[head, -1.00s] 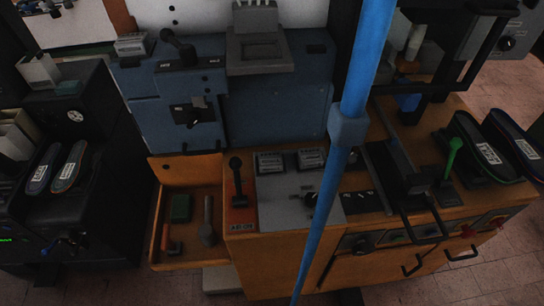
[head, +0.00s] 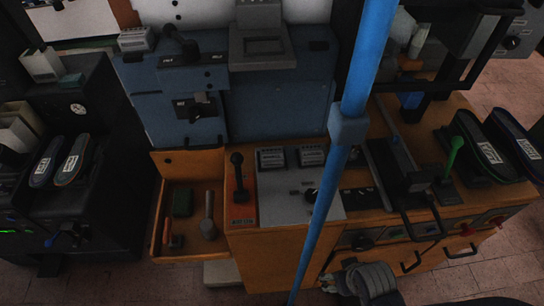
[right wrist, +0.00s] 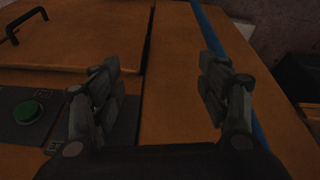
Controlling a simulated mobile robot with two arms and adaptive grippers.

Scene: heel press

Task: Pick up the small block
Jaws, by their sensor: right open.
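A small dark green block (head: 182,202) lies in the open wooden tray (head: 190,259) at the lower left of the head view. A red-ended tool (head: 171,232) and a grey tool (head: 209,222) lie beside it. My right gripper (head: 340,277) is at the bottom of the head view, in front of the wooden cabinet, well right of the tray and apart from the block. In the right wrist view its two fingers (right wrist: 160,68) are spread with nothing between them. The block is not visible there. My left gripper is not in view.
A blue pole (head: 343,131) rises between the tray and the right part of the bench. A black-knobbed lever (head: 238,180) stands right of the tray. The wooden cabinet front (head: 262,265) lies between gripper and tray. A green button (right wrist: 27,112) shows in the right wrist view.

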